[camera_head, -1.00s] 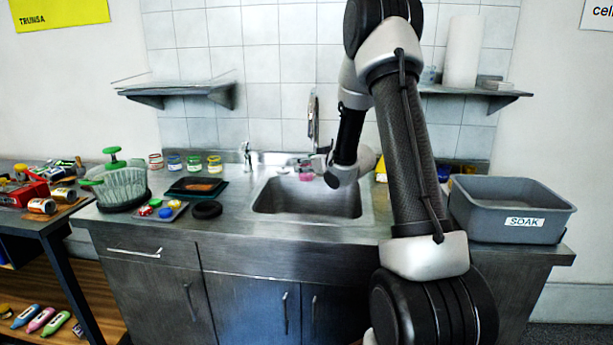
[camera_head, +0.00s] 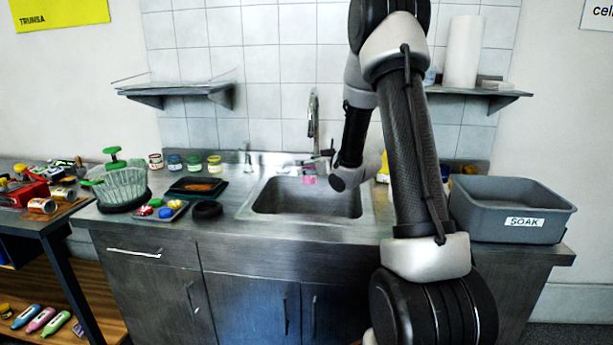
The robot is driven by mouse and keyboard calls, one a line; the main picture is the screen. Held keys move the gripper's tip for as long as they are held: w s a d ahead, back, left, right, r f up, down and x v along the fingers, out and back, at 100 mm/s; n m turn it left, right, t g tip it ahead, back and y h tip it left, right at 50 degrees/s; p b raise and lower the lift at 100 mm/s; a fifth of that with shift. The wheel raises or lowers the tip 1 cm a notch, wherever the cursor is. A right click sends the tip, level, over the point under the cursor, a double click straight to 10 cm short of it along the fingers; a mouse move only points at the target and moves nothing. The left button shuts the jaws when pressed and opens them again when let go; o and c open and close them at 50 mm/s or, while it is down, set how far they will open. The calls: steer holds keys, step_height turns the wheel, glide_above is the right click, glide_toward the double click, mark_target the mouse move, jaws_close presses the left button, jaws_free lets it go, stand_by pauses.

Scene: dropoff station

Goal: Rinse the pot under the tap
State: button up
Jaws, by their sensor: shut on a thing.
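The chrome tap (camera_head: 313,122) stands upright behind the sink (camera_head: 262,198), against the tiled wall. A small pink thing (camera_head: 309,179), which looks like the pot, hangs over the back of the sink basin, below the tap. My gripper (camera_head: 322,162) is at its right, small and partly hidden by my wrist, and is shut on it. The fingertips are hard to make out. I cannot tell whether water is running or whether the pot is tilted.
A grey SOAK tub (camera_head: 520,205) stands right of the sink. Left are a dark tray (camera_head: 197,188), a black ring (camera_head: 206,210), a clear green-topped spinner (camera_head: 122,186) and several small jars (camera_head: 214,165). Wall shelves (camera_head: 180,90) flank the tap.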

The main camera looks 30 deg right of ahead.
steer(key=s+a, duration=0.2)
steer(key=s, duration=0.3)
steer(key=shift+a, duration=0.4)
steer(key=shift+s, duration=0.15)
stand_by(1.4)
